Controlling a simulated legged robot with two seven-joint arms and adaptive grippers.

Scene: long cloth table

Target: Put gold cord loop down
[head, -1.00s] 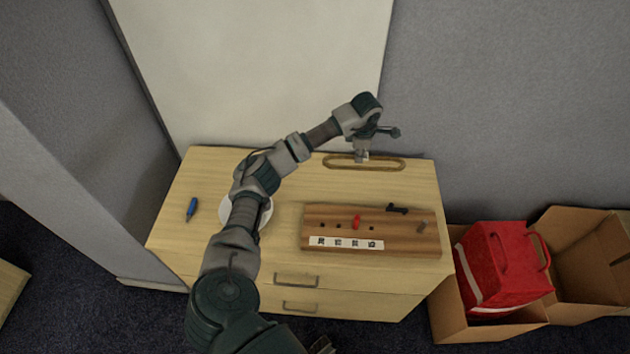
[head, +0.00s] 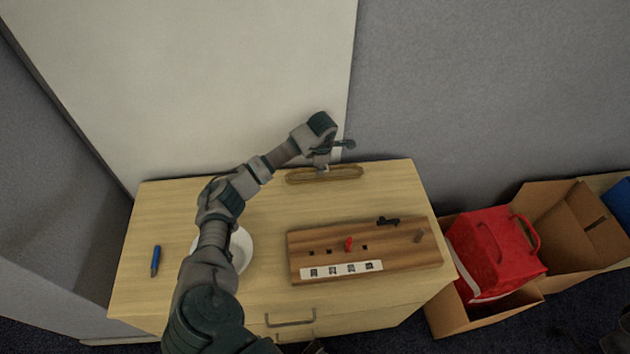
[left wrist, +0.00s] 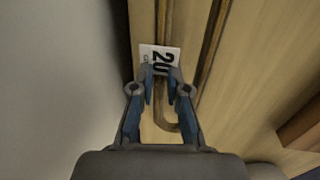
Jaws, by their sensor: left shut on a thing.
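The gold cord loop (head: 347,174) is a long, narrow loop along the back edge of the light wooden cabinet top. My left gripper (head: 322,168) is at the middle of the loop, reaching from above. In the left wrist view, my left gripper (left wrist: 160,84) is closed around a white tag (left wrist: 158,57) marked "20", at the cord loop (left wrist: 212,45). The loop looks flat, at or just above the wood; I cannot tell whether it touches. The fingers hide part of the tag and cord. My right gripper is not clearly seen.
A wooden board (head: 300,245) with small dark holes, a red piece (head: 348,243) and a black piece (head: 388,221) lies in front. A white plate (head: 242,250) is partly behind my arm. A blue pen (head: 155,261) lies left. Right stand cardboard boxes (head: 555,225) and a red bag (head: 490,250).

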